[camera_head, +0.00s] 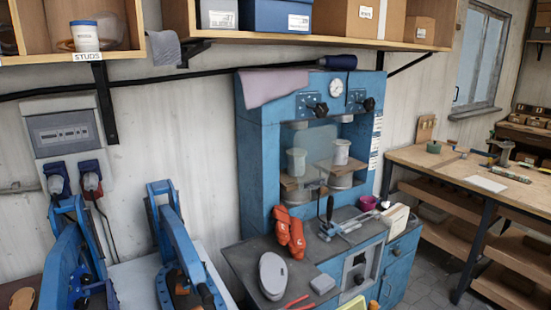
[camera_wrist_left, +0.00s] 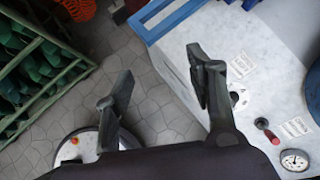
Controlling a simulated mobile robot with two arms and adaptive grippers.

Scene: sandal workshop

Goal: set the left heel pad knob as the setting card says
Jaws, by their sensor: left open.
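In the head view a blue press has two black knobs high on its front, a left knob (camera_head: 321,108) and a right knob (camera_head: 369,104), with a round gauge (camera_head: 336,88) between them. Small white cards (camera_head: 376,140) run down its right side; their print is too small to read. I cannot tell which knob or card the task names. My left gripper (camera_wrist_left: 160,62) shows only in its wrist view, open and empty, above the floor and beside a pale panel (camera_wrist_left: 200,25). My right gripper is in neither view.
The panel carries printed labels (camera_wrist_left: 241,63), a small dial (camera_wrist_left: 240,98), a red-handled part (camera_wrist_left: 266,128) and a gauge (camera_wrist_left: 295,160). A green rack (camera_wrist_left: 38,75) stands left. Two blue machines (camera_head: 178,250) stand left of the press; a wooden bench (camera_head: 470,180) is at right.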

